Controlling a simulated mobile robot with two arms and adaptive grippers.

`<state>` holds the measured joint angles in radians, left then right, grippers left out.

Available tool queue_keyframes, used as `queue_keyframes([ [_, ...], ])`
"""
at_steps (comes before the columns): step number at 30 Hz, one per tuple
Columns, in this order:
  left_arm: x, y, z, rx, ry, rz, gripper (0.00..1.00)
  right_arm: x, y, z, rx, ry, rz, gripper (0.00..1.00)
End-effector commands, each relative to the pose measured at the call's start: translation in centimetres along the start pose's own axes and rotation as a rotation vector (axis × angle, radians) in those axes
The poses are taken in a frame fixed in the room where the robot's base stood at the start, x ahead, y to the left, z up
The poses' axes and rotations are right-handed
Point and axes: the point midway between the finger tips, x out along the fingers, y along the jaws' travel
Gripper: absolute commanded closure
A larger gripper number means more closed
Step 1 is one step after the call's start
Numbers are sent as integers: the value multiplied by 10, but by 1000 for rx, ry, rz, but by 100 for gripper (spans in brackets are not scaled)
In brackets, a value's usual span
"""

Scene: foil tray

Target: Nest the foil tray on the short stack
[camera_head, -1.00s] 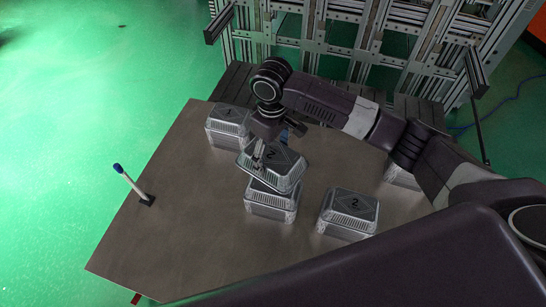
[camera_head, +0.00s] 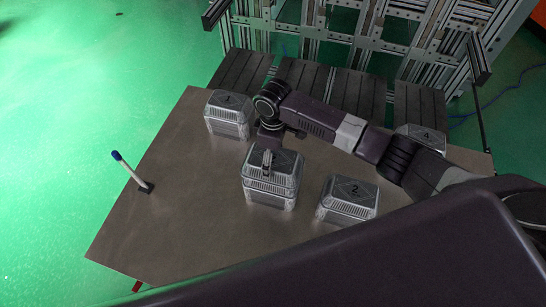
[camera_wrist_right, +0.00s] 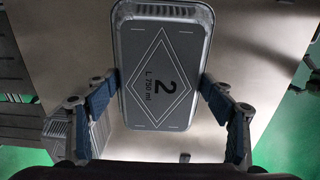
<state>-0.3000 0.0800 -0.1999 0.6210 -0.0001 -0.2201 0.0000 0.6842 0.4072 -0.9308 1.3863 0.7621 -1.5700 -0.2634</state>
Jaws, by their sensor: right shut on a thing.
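A silver foil tray with a dark lid marked 2 (camera_head: 284,162) is in my right gripper (camera_head: 267,165), directly over a stack of foil trays (camera_head: 270,198) near the middle of the table. The held tray looks level and lined up with this stack. I cannot tell whether it is fully seated. In the right wrist view the lid (camera_wrist_right: 163,75) lies between the two blue-padded fingers of the right gripper (camera_wrist_right: 160,92), which are shut on the tray's sides. The stack beneath is mostly hidden there. My left gripper is not in view.
Other foil stacks stand on the table (camera_head: 180,220): one marked 1 (camera_head: 229,115) behind left, one marked 2 (camera_head: 347,200) close at right, one marked 4 (camera_head: 424,135) at far right, partly behind my arm. A blue-topped white stick (camera_head: 130,171) stands left. The front left is clear.

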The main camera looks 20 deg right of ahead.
Motion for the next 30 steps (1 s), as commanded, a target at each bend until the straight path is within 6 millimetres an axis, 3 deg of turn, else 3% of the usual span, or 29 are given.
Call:
queue_keyframes([
  [1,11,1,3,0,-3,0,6,10,0,0,0,0,1,36],
  [6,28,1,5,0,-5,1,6,24,0,0,0,1,1,36],
  [16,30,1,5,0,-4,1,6,47,0,-1,1,2,-1,36],
  [26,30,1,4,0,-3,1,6,50,0,-1,1,1,0,36],
  [27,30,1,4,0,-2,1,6,50,0,-1,1,1,0,23],
  [30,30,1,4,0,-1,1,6,50,0,-1,1,1,0,12],
])
